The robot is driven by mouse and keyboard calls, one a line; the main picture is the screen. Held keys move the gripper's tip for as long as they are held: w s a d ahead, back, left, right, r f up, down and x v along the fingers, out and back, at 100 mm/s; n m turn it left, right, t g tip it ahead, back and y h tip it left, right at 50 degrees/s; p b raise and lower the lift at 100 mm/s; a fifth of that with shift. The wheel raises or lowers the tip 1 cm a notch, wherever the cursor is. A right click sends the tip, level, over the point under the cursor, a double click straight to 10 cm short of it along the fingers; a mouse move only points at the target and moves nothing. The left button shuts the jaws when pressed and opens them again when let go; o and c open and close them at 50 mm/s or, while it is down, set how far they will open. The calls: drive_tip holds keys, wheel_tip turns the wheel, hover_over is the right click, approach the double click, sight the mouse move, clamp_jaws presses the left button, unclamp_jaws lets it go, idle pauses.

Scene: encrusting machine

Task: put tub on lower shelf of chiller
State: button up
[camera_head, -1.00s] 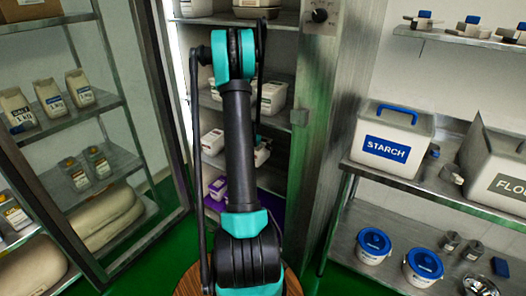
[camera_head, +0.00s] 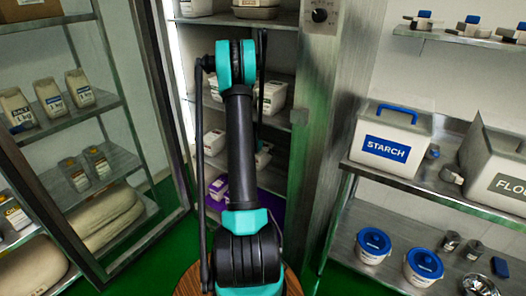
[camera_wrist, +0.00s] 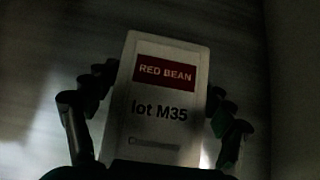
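The tub (camera_wrist: 158,135) fills the middle of the dark wrist view, pale with a red label reading "RED BEAN" and "lot M35". My gripper (camera_wrist: 160,95) has a finger on each side of it, close against its sides, and appears shut on it. The tub leans slightly in that view. In the head view my arm reaches into the open chiller (camera_head: 307,95) and hides my gripper. A small pale thing (camera_head: 263,157) shows just right of my arm inside; I cannot tell if it is this tub.
White tubs (camera_head: 272,97) and other tubs (camera_head: 213,142) stand on chiller shelves, with purple-lit tubs (camera_head: 218,187) at the bottom. The glass door (camera_head: 75,150) stands open at left. A steel rack with a starch bin (camera_head: 388,150) and blue-lidded buckets (camera_head: 373,245) is at right.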

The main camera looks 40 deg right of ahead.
idle(0.3)
drive_tip(key=v, duration=1.1)
drive_tip(key=shift+s+a+r, duration=0.1)
drive_tip(key=shift+r, duration=0.15)
drive_tip(key=shift+s+a+r, duration=0.1)
drive_tip(key=shift+a+r, duration=0.15)
